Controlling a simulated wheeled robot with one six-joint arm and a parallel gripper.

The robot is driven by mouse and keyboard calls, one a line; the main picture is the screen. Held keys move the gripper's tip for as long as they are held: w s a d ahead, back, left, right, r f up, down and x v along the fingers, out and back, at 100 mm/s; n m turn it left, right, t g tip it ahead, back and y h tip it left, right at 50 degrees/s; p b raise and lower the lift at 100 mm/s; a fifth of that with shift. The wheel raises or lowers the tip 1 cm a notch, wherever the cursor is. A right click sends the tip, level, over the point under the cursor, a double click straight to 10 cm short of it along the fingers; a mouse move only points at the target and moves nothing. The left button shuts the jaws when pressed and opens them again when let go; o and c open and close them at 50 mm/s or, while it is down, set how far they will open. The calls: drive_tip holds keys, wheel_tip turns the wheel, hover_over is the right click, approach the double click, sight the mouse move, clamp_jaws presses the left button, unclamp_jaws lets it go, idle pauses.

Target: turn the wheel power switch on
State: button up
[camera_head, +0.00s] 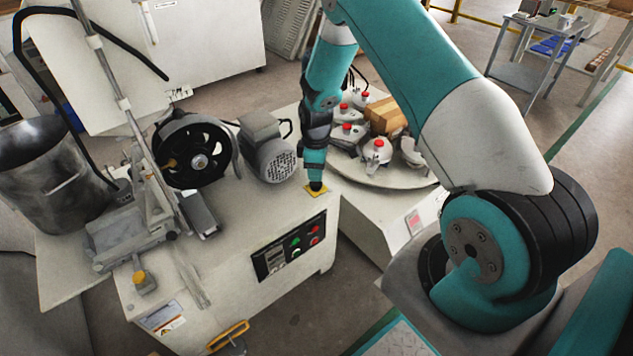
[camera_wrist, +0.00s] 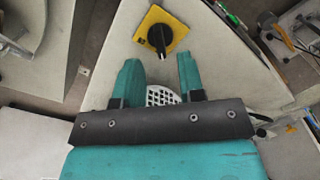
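The switch is a yellow square plate with a black rotary knob (camera_wrist: 160,38) on the bench-top corner of the grey-white machine. In the wrist view its handle lies roughly along the picture's vertical. My gripper (camera_wrist: 159,62) is open and empty, its two teal fingers apart and pointing toward the switch. In that view the knob lies just beyond the fingertips, about midway between them. In the head view my gripper (camera_head: 316,178) points down right above the yellow plate (camera_head: 314,192) and hides most of the knob. I cannot tell whether it touches.
A grey motor (camera_head: 272,152) and a black wheel (camera_head: 193,152) stand on the machine top left of my gripper. A front panel (camera_head: 290,250) carries green and red buttons. A round table (camera_head: 385,180) with red-topped parts and a brown block (camera_head: 386,116) is behind right.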

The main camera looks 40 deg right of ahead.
sight(316, 184)
wheel_tip(316, 184, down, 4)
drive_tip(key=shift+f, duration=0.1)
clamp_jaws()
